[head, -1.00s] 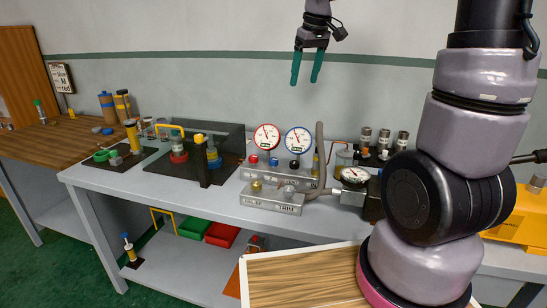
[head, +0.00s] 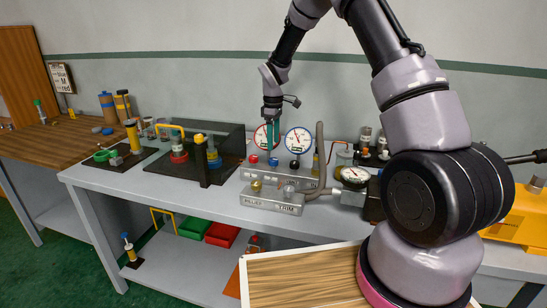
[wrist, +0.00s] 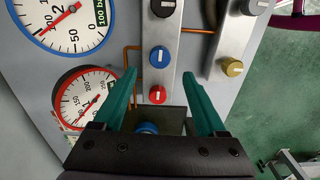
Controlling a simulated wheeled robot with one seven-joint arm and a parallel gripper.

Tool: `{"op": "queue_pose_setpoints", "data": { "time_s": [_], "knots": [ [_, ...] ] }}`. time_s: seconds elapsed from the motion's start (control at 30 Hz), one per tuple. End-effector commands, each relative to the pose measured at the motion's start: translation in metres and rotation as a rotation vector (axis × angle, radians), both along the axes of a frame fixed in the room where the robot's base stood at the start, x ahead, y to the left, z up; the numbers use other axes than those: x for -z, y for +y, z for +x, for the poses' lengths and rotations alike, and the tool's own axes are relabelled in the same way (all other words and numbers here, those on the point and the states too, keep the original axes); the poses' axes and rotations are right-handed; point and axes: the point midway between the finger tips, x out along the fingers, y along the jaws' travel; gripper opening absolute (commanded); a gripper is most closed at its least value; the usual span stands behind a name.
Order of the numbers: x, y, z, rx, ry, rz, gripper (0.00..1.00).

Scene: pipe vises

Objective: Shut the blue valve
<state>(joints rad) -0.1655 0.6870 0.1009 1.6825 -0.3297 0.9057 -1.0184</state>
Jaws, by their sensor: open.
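A blue knob (head: 273,162) sits on a grey manifold block between a red knob (head: 253,159) and a black knob (head: 295,164). In the wrist view the blue knob (wrist: 159,56) shows just beyond the fingertips, with the red knob (wrist: 158,95) between the fingers. A separate blue valve (head: 213,158) stands on a dark base to the left; a blue round part (wrist: 147,127) shows partly hidden near my gripper's palm. My gripper (head: 272,147) is open and empty, pointing down above the manifold, in front of the red gauge. I see no contact with any knob.
Red-rimmed (wrist: 82,97) and blue-rimmed (head: 299,141) gauges stand behind the knobs. A lower block carries a brass knob (head: 256,184) and a grey knob (head: 289,190). A red valve (head: 178,152) and dark panels stand left. A hose (head: 319,150) rises at the right.

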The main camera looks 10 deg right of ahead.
Motion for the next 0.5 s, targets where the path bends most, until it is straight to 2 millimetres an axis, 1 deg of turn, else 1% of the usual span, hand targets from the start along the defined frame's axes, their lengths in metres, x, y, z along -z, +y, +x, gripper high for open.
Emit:
{"op": "queue_pose_setpoints", "data": {
  "time_s": [0.03, 0.23, 0.4, 0.5],
  "knots": [
    [0.012, 0.000, -0.001, 0.000, 0.005, -0.001, 0.74],
    [0.047, 0.000, -0.001, 0.001, 0.003, -0.001, 0.74],
    [0.065, 0.000, 0.000, 0.002, 0.000, -0.001, 0.74],
    [0.069, -0.001, 0.000, 0.002, 0.000, 0.000, 0.74]
  ]
}}
